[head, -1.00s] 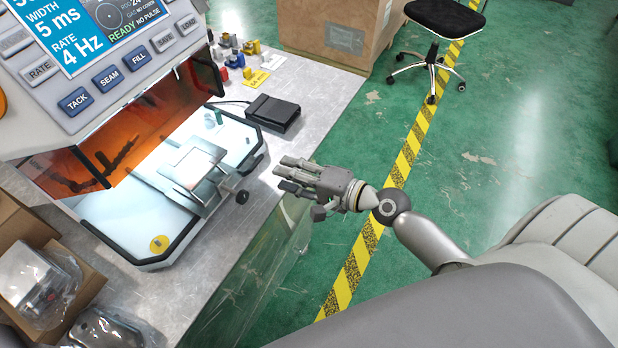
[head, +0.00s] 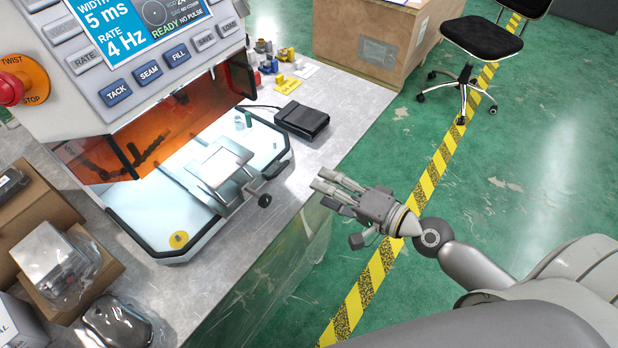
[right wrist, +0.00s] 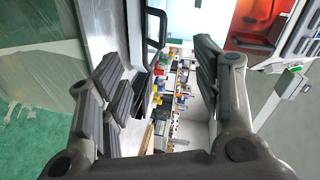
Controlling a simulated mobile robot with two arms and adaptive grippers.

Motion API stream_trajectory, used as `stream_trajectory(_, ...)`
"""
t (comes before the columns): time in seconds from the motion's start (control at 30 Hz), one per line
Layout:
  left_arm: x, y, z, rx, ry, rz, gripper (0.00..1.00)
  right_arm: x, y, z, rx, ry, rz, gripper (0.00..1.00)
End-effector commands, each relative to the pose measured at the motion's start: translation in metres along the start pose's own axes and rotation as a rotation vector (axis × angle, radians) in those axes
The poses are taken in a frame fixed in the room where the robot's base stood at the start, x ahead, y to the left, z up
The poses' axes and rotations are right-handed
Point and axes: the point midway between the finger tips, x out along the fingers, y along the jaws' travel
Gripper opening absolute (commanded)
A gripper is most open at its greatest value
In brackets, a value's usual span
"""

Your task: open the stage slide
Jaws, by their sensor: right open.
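The stage slide (head: 222,166) is a square metal plate on the pale lit floor of the welding machine (head: 150,80). A short arm with a dark round knob (head: 265,200) sticks out from it toward the front edge. My right gripper (head: 328,190) is open and empty, to the right of the knob and apart from it, out past the bench edge. In the right wrist view its fingers (right wrist: 158,85) are spread with nothing between them. My left gripper is not in view.
A black pedal box (head: 302,121) and several small coloured parts (head: 275,58) lie on the bench (head: 345,100). Cardboard boxes (head: 40,220) with bagged parts stand at the left. A red stop button (head: 12,88) is on the panel.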

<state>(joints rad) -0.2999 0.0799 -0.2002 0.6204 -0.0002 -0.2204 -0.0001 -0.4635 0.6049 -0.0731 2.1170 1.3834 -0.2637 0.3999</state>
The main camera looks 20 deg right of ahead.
Motion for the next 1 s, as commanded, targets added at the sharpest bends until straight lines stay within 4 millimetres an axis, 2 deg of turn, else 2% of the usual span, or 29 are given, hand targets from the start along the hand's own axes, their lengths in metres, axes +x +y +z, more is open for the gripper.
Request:
stream_trajectory(0.1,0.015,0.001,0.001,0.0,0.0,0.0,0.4,0.02,0.012,0.0,-0.39,0.032,-0.025,0.67)
stream_trajectory(0.2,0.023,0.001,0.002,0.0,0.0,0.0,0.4,0.029,0.016,0.0,-0.729,0.068,-0.059,0.67)
stream_trajectory(0.3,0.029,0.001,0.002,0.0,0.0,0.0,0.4,0.031,0.018,0.002,-1.012,0.103,-0.097,0.67)
stream_trajectory(0.4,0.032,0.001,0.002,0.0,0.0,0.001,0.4,0.03,0.018,0.003,-1.202,0.132,-0.129,0.67)
stream_trajectory(0.5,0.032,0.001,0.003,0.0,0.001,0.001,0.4,0.029,0.017,0.004,-1.296,0.147,-0.145,0.67)
stream_trajectory(0.67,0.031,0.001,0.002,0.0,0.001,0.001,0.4,0.038,0.013,0.004,-1.317,0.155,-0.15,0.67)
stream_trajectory(1.0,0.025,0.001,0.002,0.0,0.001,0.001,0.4,0.094,0.002,0.002,-1.311,0.155,-0.149,0.67)
